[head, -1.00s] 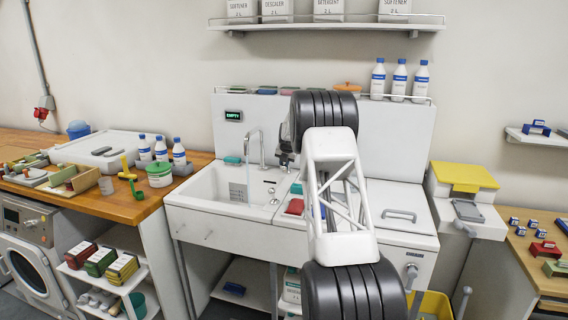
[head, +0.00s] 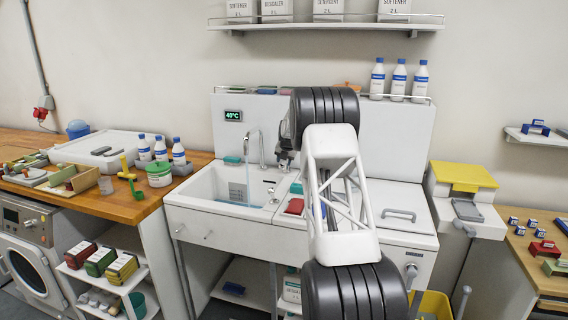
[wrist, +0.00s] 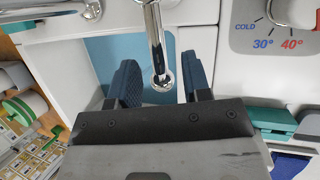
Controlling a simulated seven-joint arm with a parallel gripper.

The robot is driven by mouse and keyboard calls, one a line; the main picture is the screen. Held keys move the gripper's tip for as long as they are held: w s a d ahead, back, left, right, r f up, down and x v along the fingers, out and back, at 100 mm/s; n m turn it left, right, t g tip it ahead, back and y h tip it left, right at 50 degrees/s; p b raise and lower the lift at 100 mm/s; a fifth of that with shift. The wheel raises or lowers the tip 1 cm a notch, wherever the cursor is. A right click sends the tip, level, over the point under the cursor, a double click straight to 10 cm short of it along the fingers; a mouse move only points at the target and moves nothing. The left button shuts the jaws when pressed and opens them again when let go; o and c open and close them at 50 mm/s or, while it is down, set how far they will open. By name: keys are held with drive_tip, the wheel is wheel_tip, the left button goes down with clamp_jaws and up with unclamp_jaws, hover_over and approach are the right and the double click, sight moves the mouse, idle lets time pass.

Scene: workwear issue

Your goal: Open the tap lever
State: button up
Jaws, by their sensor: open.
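The chrome tap (head: 253,148) stands at the back of the sink, with its spout over the basin and a thin stream below it. In the wrist view, a chrome rod with a round end, which looks like the tap lever (wrist: 155,38), comes down between my fingers. My gripper (wrist: 161,80) is open, one blue-padded finger on each side of the rod, with visible gaps. In the head view, my gripper (head: 284,155) is small, dark and partly hidden by my arm. The display (head: 233,115) reads 40°C.
A temperature dial marked COLD, 30°, 40° (wrist: 275,30) lies right of the rod. A teal block (wrist: 268,118) sits near my right finger. White bottles (head: 399,80) stand on the back ledge.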

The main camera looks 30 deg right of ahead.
drive_tip(key=v, duration=0.6)
drive_tip(key=shift+s+a+r, duration=0.1)
idle(0.3)
